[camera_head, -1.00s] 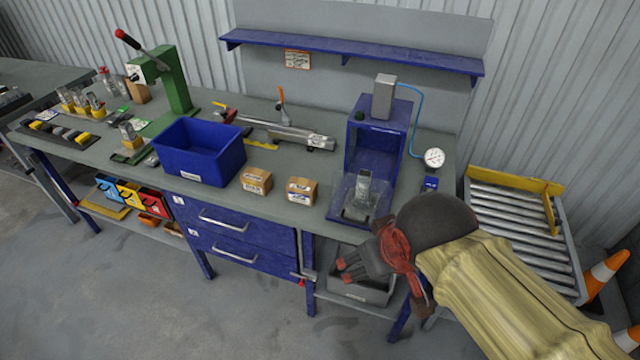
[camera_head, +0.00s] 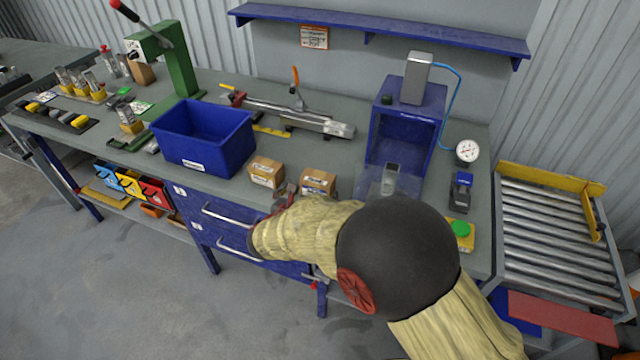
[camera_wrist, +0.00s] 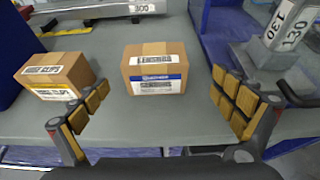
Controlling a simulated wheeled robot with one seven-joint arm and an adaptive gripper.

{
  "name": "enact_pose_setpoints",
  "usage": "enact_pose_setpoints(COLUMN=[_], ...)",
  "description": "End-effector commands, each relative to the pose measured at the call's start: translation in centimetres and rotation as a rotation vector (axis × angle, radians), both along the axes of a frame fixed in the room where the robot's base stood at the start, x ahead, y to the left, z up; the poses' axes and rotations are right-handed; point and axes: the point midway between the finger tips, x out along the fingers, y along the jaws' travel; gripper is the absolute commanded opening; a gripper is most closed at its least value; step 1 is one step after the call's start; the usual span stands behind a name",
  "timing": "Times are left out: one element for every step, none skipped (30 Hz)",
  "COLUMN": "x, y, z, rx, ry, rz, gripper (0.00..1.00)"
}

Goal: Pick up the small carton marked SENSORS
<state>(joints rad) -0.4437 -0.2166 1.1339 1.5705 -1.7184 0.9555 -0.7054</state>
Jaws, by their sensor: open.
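Two small brown cartons stand side by side near the bench's front edge. One carton with a blue-banded label (camera_wrist: 155,84) is in the middle of the wrist view; it is the right carton (camera_head: 317,184) in the head view. The other, with a yellow-banded label (camera_wrist: 52,78), is at left in the wrist view and also left in the head view (camera_head: 266,172).
A blue bin (camera_head: 205,140) stands left of the cartons. A blue press frame (camera_head: 405,125) stands to their right, with a grey block marked 130 (camera_wrist: 287,35) beside the right finger. A clamp rail (camera_head: 300,115) lies behind. Bare bench shows between the cartons and the rail.

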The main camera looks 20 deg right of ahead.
Motion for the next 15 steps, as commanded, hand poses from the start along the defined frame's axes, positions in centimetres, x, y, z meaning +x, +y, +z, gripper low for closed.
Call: enact_pose_setpoints(x=[0.4,0.6,1.0,1.2,1.5,1.8,2.0,2.2,2.6,2.9,3.2,3.8,4.2,4.6,5.1], y=[-0.1,-0.2,-0.4,-0.6,-0.8,-1.0,-1.2,-1.3,-1.4,-1.6,-1.7,-2.0,-2.2,-2.4,-2.6], z=[-0.3,-0.5,-0.6,-0.7,-0.9,-1.0,-1.1,-1.2,-1.3,-1.4,-1.5,-1.6,-1.8,-1.9,-2.1], rx=[-0.007,-0.008,-0.008,-0.008,-0.007,-0.007,-0.007,-0.007,-0.007,-0.007,-0.007,-0.006,-0.005,-0.006,-0.006], ry=[0.0,0.001,0.001,0.0,0.001,0.001,0.001,0.0,0.0,0.0,0.0,-0.001,-0.001,-0.001,0.001], rz=[0.007,0.008,0.008,0.008,0.007,0.007,0.006,0.006,0.007,0.007,0.007,0.005,0.005,0.005,0.005], gripper=[0.97,0.97,0.97,0.97,0.97,0.97,0.97,0.97,0.97,0.97,0.97,0.97,0.97,0.97,0.97])
